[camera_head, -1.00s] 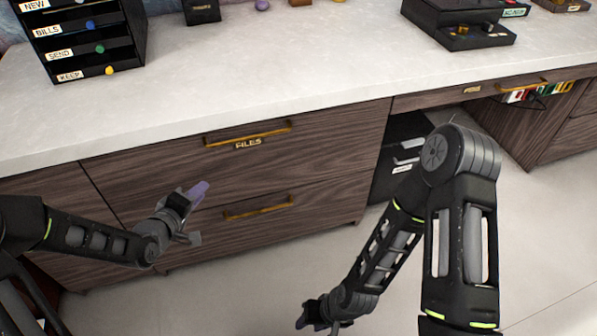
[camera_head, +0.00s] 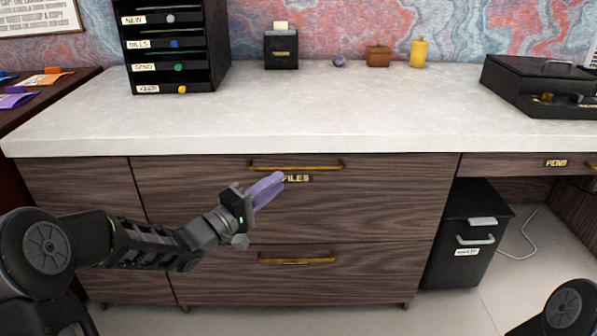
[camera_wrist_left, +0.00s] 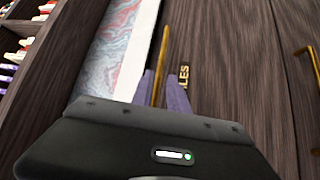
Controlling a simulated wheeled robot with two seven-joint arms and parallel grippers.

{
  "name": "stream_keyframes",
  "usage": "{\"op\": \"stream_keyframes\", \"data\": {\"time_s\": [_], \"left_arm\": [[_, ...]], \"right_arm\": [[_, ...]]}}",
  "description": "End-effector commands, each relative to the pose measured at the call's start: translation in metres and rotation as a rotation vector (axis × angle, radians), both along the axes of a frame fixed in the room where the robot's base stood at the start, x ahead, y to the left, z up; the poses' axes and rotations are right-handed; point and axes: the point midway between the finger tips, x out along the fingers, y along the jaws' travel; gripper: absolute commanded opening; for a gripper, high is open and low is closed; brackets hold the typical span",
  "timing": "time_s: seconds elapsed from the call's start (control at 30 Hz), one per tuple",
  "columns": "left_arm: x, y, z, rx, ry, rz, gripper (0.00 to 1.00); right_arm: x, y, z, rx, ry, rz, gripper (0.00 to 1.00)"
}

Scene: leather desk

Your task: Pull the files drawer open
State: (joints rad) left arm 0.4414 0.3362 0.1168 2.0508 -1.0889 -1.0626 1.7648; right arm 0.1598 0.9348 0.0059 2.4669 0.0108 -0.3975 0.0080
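The files drawer (camera_head: 380,200) is the upper dark wood drawer under the pale desk top, its front flush with the cabinet. Its long brass handle (camera_head: 325,166) runs level above the FILES label (camera_head: 299,179), which a finger partly covers. My left gripper (camera_head: 272,186) points at the drawer front from the left, its purple fingertips just below the handle in the head view. In the left wrist view the fingers (camera_wrist_left: 162,92) are apart, and the handle (camera_wrist_left: 163,50) lines up between them. Contact cannot be told. My right gripper is out of view.
A lower drawer with a brass handle (camera_head: 296,258) sits beneath. A black file bin (camera_head: 465,235) stands to the right under the desk. A black letter rack (camera_head: 172,50) and a black case (camera_head: 540,85) stand on top; the desk's front middle is clear.

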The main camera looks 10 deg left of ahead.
Motion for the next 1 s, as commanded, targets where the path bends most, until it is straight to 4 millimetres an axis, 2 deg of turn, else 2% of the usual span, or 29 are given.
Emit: {"op": "stream_keyframes", "data": {"time_s": [0.17, 0.53, 0.9, 1.0], "left_arm": [[0.014, -0.009, 0.0, 0.0, -0.001, -0.002, 0.2], [0.059, -0.037, 0.007, 0.0, -0.001, -0.002, 0.2], [0.064, -0.039, 0.01, -0.001, 0.001, 0.0, 0.2], [0.064, -0.039, 0.01, 0.0, 0.001, 0.0, 0.12]], "right_arm": [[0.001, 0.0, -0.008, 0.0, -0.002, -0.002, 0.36], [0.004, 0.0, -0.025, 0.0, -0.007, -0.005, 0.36], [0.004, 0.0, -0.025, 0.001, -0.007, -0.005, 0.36], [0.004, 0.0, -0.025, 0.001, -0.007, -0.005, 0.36]]}}
